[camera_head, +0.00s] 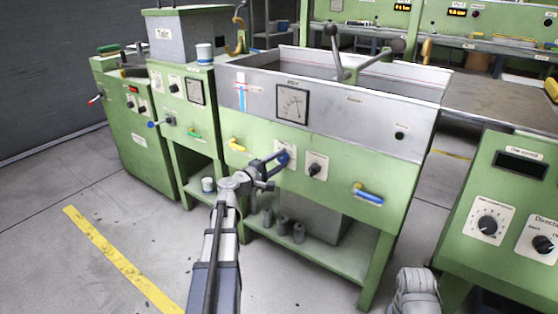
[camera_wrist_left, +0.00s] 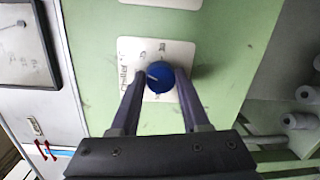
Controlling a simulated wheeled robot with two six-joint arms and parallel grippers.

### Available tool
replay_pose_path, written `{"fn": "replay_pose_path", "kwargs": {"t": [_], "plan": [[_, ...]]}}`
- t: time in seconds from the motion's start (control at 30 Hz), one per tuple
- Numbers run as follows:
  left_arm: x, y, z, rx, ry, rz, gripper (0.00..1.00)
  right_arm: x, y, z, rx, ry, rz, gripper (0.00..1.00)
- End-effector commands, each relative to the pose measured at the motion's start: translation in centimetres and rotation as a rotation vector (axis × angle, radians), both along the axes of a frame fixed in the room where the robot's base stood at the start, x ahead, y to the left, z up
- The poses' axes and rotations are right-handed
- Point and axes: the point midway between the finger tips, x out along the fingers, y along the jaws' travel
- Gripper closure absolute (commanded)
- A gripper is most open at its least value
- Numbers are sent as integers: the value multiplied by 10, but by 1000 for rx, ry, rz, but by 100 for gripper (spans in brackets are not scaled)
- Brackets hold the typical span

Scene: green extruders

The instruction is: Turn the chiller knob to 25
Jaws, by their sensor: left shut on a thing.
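The chiller knob (camera_wrist_left: 160,77) is round and blue with a pale pointer line, on a white plate (camera_wrist_left: 138,50) lettered "Chiller" in the left wrist view. Its pointer slants to the upper left of that view; the scale numbers are too small to read surely. My left gripper (camera_wrist_left: 155,88) has one finger on each side of the knob and is shut on it. In the head view the left gripper (camera_head: 276,162) reaches the front panel of the green machine, and its fingers partly cover the blue knob (camera_head: 283,156).
A black knob (camera_head: 315,170) sits right of the chiller knob, with a gauge (camera_head: 292,104) above. A yellow handle (camera_head: 237,146) and a blue handle (camera_head: 368,194) stick out of the panel. Grey cylinders (camera_head: 284,225) stand on the lower shelf. Another green console (camera_head: 505,200) stands at right.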

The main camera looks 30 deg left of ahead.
Motion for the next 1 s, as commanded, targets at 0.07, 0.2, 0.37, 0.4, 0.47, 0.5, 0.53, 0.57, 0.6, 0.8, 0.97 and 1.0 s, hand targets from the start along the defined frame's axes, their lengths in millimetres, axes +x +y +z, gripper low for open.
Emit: {"fn": "replay_pose_path", "kwargs": {"t": [0.07, 0.2, 0.37, 0.4, 0.47, 0.5, 0.53, 0.57, 0.6, 0.8, 0.97, 1.0], "plan": [[0, -1, 0, 62, -3, -2, 100, 0, 0, 2, 0, 0, 0, 50], [-1, -1, 0, 164, -12, -2, 100, 0, 0, 4, 0, 0, 1, 50], [-1, -2, 0, 259, -19, -3, 100, 0, 0, 5, 0, 0, 1, 50], [-1, -2, 0, 277, -20, -3, 100, 0, 0, 5, 0, 0, 1, 50], [-1, -2, 0, 303, -22, -2, 100, 0, 0, 6, 0, 0, 2, 50], [-1, -2, 0, 316, -23, -2, 100, 0, 0, 6, 0, 0, 2, 50], [-1, -2, 0, 326, -24, -2, 100, 0, 0, 6, 0, 0, 2, 50], [-1, -2, -1, 335, -25, -2, 100, 0, 0, 6, 0, 0, 2, 50], [-1, -2, -1, 344, -26, -2, 100, 0, 0, 6, 0, 0, 2, 50], [-1, -2, -1, 372, -28, -2, 100, 0, 0, 6, 0, 0, 2, 50], [-1, -2, -1, 376, -28, -2, 100, 0, 0, 6, 0, 0, 2, 50], [-1, -2, -1, 376, -28, -2, 100, 0, 0, 6, 0, 0, 2, 50]]}}
